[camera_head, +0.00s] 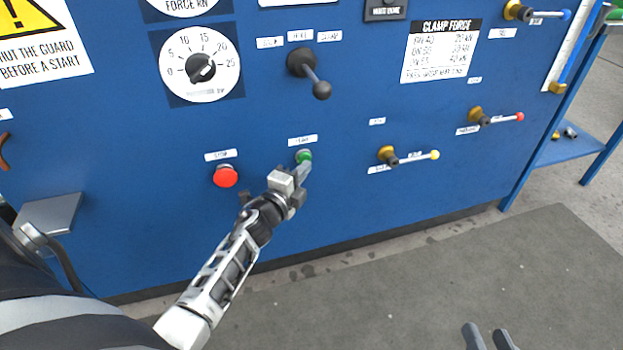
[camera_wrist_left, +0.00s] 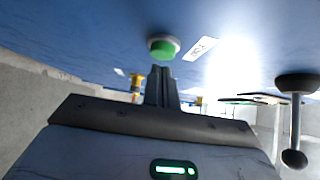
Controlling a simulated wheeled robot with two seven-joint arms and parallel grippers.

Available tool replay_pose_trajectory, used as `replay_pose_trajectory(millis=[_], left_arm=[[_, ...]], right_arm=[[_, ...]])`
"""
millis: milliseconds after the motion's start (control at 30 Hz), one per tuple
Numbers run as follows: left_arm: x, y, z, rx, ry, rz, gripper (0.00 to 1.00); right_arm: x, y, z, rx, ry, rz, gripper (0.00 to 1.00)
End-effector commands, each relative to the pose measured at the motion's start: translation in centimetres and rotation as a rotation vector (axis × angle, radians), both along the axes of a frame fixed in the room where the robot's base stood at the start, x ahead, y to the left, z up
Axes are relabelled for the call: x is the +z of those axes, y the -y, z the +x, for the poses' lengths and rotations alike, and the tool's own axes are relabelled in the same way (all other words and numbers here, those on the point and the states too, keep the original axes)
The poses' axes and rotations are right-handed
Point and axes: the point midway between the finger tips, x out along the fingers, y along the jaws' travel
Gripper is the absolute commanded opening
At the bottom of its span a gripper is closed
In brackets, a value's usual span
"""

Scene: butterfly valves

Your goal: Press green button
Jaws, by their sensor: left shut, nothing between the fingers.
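The green button (camera_head: 304,155) sits on the blue panel under a small white label. It also shows in the left wrist view (camera_wrist_left: 163,49) as a green cap in a pale ring. My left gripper (camera_head: 306,166) is shut and empty, its fingertips just below the green button and partly overlapping it in the head view. In the left wrist view the closed fingertips (camera_wrist_left: 160,68) are very close to the button's edge; I cannot tell whether they touch. My right gripper (camera_head: 487,336) is open and empty at the bottom edge, over the grey floor.
A red button (camera_head: 225,176) is left of the green one. A black lever (camera_head: 310,75) sticks out above it. A yellow-tipped valve handle (camera_head: 410,156) and a red-tipped one (camera_head: 497,118) are to the right. A grey shelf (camera_head: 50,214) juts out at left.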

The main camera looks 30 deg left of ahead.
Motion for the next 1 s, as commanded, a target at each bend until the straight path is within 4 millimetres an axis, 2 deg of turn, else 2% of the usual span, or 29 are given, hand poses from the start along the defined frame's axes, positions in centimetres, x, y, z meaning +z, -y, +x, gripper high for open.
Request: replay_pose_trajectory(millis=[167, 467, 700, 1000], left_arm=[[0.0, -0.9, 0.1, 0.004, 0.0, -0.001, 0.0], [0.0, -1.0, 0.1, 0.004, 0.0, -0.001, 0.0], [0.0, -2.6, 1.5, 0.006, 0.0, 0.001, 0.0], [0.3, -3.1, 1.5, 0.016, 0.003, 0.002, 0.0]], right_arm=[[0.0, 0.0, 0.0, -0.001, -0.001, 0.005, 0.34], [0.0, 0.0, 0.0, -0.001, -0.001, 0.006, 0.34], [-0.5, -0.2, -0.1, 0.0, -0.007, 0.023, 0.34], [-0.2, -0.2, -0.1, 0.0, -0.004, 0.028, 0.34]])
